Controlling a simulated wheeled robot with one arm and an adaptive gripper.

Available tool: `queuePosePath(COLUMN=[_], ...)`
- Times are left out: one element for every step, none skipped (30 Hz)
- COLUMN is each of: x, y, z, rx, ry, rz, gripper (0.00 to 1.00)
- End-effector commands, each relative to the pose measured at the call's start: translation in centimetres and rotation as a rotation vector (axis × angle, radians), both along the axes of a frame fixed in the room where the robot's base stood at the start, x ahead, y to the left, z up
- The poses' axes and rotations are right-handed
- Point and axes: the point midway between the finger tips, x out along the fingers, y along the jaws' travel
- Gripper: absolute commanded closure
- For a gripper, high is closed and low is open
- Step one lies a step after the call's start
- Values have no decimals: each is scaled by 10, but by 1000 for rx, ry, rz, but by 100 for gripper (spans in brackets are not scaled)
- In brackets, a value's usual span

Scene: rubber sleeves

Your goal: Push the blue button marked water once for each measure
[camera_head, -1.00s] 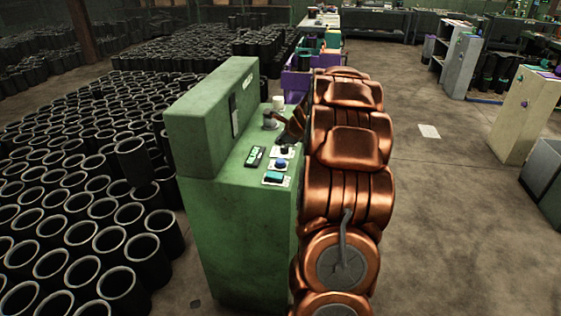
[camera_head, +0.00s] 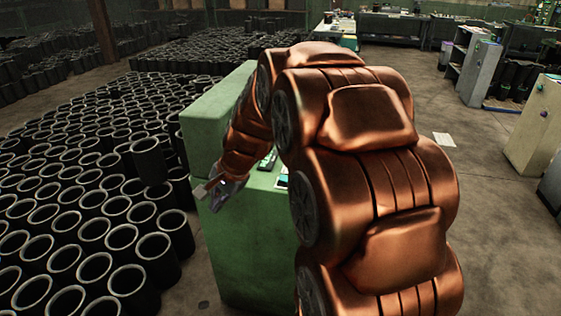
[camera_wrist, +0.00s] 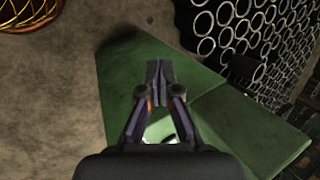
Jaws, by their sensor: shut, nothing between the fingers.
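The green machine (camera_head: 240,245) stands left of my arm in the head view. The blue button is hidden behind my arm there. Only a bit of the dark display (camera_head: 267,161) and an edge of a white and teal plate (camera_head: 282,181) show on its top. My gripper (camera_head: 204,191) hangs at the machine's near left side, in front of it in the picture. In the wrist view my gripper (camera_wrist: 159,68) is shut and empty over the green machine top (camera_wrist: 225,120).
Rows of black sleeves (camera_head: 80,215) stand on the floor left of the machine and also show at the upper right of the wrist view (camera_wrist: 235,25). Bare floor with a paper sheet (camera_head: 444,140) lies to the right. A beige cabinet (camera_head: 535,125) stands farther right.

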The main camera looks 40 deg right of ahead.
Motion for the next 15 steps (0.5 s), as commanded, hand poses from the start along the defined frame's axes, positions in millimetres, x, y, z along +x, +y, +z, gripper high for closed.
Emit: queuePosePath(x=[-19,-31,-48,-61,-73,-90,-104,-118,-135,-148,-161,-179,-192,-204,-218], y=[20,31,43,51,59,67,73,79,85,88,90,93,94,95,95], z=[1,0,-1,-2,-3,-3,-5,-6,-8,-8,-9,-11,-13,-14,-15], rx=[-30,-48,-70,-87,-104,-128,-144,-158,-179,-198,-213,-231,-245,-259,-276], ry=[17,30,48,60,72,86,101,117,133,144,156,176,191,203,216], rz=[99,158,237,294,351,426,484,542,616,671,725,797,848,897,958], gripper=[100,100,100,100,100,100,100,100,100,100,100,100,100,100,100])
